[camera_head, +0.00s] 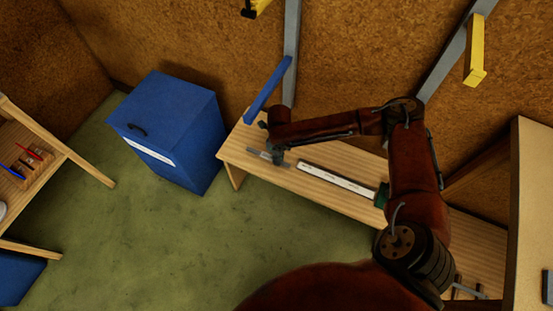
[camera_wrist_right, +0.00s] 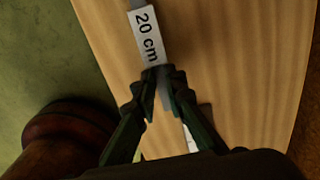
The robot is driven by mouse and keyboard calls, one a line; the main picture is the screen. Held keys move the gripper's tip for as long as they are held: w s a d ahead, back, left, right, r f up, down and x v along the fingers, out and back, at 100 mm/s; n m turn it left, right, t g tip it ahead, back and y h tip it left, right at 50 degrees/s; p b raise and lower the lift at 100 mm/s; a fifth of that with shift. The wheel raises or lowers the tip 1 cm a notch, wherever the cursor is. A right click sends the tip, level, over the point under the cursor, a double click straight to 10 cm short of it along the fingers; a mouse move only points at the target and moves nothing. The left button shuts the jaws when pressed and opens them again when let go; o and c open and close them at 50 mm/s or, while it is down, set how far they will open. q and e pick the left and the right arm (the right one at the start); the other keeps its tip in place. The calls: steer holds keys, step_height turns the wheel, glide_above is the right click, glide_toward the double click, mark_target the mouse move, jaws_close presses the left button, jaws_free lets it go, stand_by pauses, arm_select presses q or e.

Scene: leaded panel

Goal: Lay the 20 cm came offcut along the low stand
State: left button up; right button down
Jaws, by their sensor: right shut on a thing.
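The 20 cm came offcut (camera_wrist_right: 147,38) is a thin grey strip with a white "20 cm" label, in the right wrist view. My right gripper (camera_wrist_right: 160,75) is shut on it just below the label. In the head view the offcut (camera_head: 256,153) shows as a short grey piece by my right gripper (camera_head: 277,158), over the left end of a low wooden bench top (camera_head: 240,148). This bench looks like the low stand. I cannot tell whether the offcut touches the wood. My left gripper is not in view.
A long white strip with marks (camera_head: 342,180) lies on the bench, right of the gripper. A blue bar (camera_head: 267,90) rises at the bench's back left. A blue cabinet (camera_head: 175,130) stands left of the bench. Green floor (camera_head: 180,240) lies open in front.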

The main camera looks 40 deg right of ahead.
steer(key=shift+f, duration=0.7)
steer(key=shift+r, duration=0.1)
steer(key=c, duration=2.4)
jaws_free()
steer(key=o, duration=0.4)
steer(key=shift+o, duration=0.2)
